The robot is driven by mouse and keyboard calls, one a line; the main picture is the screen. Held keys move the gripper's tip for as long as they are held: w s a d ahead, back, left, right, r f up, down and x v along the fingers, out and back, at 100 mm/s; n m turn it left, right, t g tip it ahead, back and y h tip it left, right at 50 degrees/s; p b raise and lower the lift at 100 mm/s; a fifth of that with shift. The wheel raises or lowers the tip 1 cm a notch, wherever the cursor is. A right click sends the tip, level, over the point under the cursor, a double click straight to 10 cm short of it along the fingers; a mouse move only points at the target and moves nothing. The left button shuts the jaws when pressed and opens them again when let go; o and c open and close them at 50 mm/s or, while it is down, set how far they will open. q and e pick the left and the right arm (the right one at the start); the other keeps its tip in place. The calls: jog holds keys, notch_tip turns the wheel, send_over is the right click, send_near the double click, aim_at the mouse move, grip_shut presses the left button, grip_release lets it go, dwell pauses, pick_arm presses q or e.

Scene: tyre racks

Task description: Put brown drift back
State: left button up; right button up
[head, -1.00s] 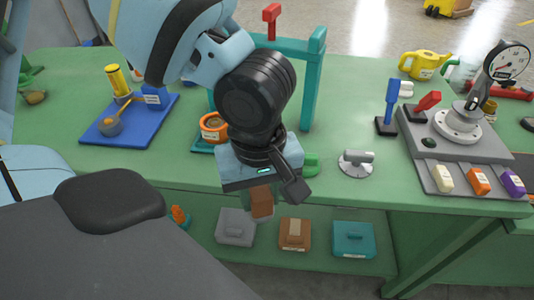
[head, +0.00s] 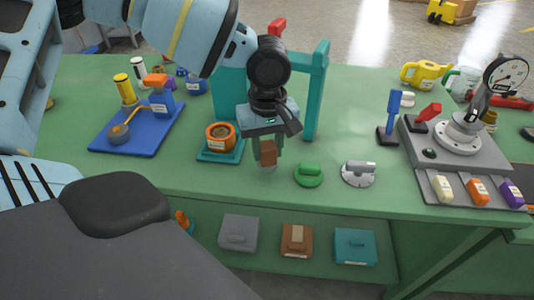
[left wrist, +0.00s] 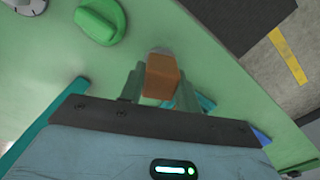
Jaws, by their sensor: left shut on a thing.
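The brown drift (head: 268,153) is a small brown block with a greyish end at its bottom. My left gripper (head: 266,150) is shut on it above the green bench top, in front of the teal frame. In the left wrist view the drift (left wrist: 162,78) sits between the two fingers, its grey end pointing away from the gripper. Whether the end touches the bench is hard to tell. A brown case (head: 297,240) with a lighter strip lies on the lower shelf. My right gripper is not in view.
The teal frame (head: 314,95) stands behind the gripper. An orange-ringed pot (head: 220,135) is at its left. A green knob (head: 309,174) and a grey dial (head: 358,174) lie to its right. Grey (head: 238,233) and teal (head: 354,246) cases flank the brown one.

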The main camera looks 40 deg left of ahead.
aim_at(267, 157)
pick_arm(q)
jog(key=shift+w+a+f, duration=0.15)
jog(key=shift+w+f, duration=0.05)
jog(key=shift+f, duration=0.7)
jog(key=shift+w+a+f, duration=0.15)
jog(key=shift+w+f, duration=0.05)
jog(key=shift+f, duration=0.65)
jog(key=shift+f, duration=0.15)
jog(key=o, duration=1.1)
jog(key=shift+o, duration=0.2)
notch_tip(267, 157, up, 12)
jog(key=shift+r+p, duration=0.15)
jog(key=shift+p, duration=0.25)
